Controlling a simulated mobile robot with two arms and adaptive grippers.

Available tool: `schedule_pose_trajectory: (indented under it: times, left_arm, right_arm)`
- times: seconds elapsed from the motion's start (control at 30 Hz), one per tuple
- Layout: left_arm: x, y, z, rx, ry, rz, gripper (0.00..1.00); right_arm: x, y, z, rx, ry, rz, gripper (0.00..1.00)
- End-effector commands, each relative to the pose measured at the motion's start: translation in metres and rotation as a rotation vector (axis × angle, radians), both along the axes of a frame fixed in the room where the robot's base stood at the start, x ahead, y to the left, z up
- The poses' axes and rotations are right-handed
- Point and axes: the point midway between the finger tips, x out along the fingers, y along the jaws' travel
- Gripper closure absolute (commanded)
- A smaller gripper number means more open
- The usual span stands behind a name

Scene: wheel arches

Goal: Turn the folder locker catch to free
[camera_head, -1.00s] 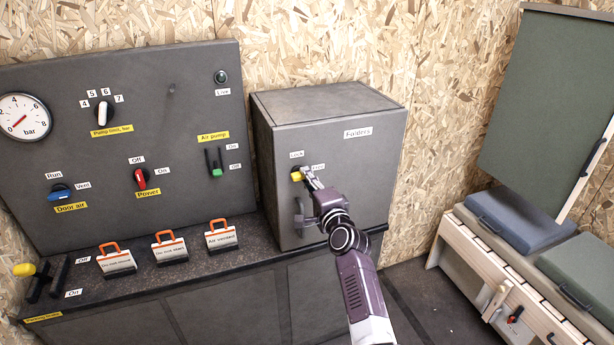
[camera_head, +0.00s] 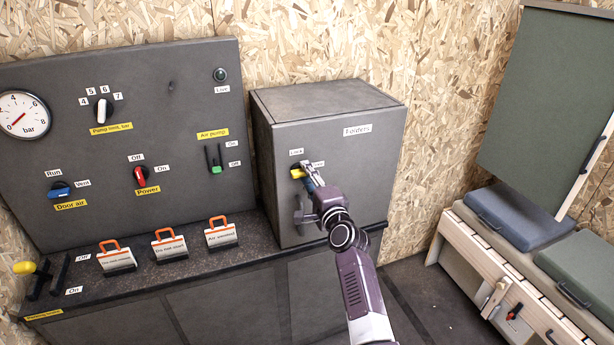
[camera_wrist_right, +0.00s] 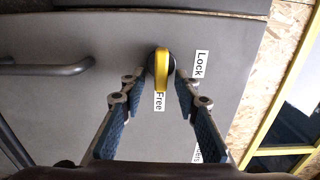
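The folder locker (camera_head: 340,185) is a grey box with a Folders label. Its catch is a round dark knob with a yellow grip, left of centre on the door in the head view (camera_head: 299,173) and in the right wrist view (camera_wrist_right: 161,70). The yellow grip points towards the Free label (camera_wrist_right: 159,101), and the Lock label (camera_wrist_right: 200,64) lies off to its side. My right gripper (camera_wrist_right: 157,82) is open, its fingers either side of the catch with gaps showing; it also shows in the head view (camera_head: 311,178). My left gripper is not in view.
A bar handle (camera_wrist_right: 45,69) stands out from the locker door near the catch. Left of the locker is a control panel (camera_head: 120,60) with switches. Several orange-handled signs (camera_head: 171,246) stand on the dark counter. A bench with cushions (camera_head: 510,218) is at the right.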

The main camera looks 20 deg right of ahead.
Motion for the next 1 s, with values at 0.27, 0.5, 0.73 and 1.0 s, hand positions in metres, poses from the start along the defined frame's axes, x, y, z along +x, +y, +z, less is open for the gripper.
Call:
schedule_pose_trajectory:
  times: [0.27, 0.5, 0.73, 1.0]
  left_arm:
    - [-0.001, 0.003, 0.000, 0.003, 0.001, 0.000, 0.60]
    - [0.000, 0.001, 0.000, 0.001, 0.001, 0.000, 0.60]
    - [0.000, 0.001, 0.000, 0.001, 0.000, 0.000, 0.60]
    - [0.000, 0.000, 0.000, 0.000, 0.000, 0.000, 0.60]
  right_arm:
    - [-0.004, 0.000, 0.000, -0.001, -0.001, 0.000, 0.71]
    - [-0.034, -0.001, 0.000, -0.001, 0.000, -0.001, 0.71]
    - [-0.077, -0.003, -0.001, -0.001, 0.001, -0.002, 0.71]
    - [-0.113, -0.004, -0.001, 0.000, 0.001, 0.000, 0.71]
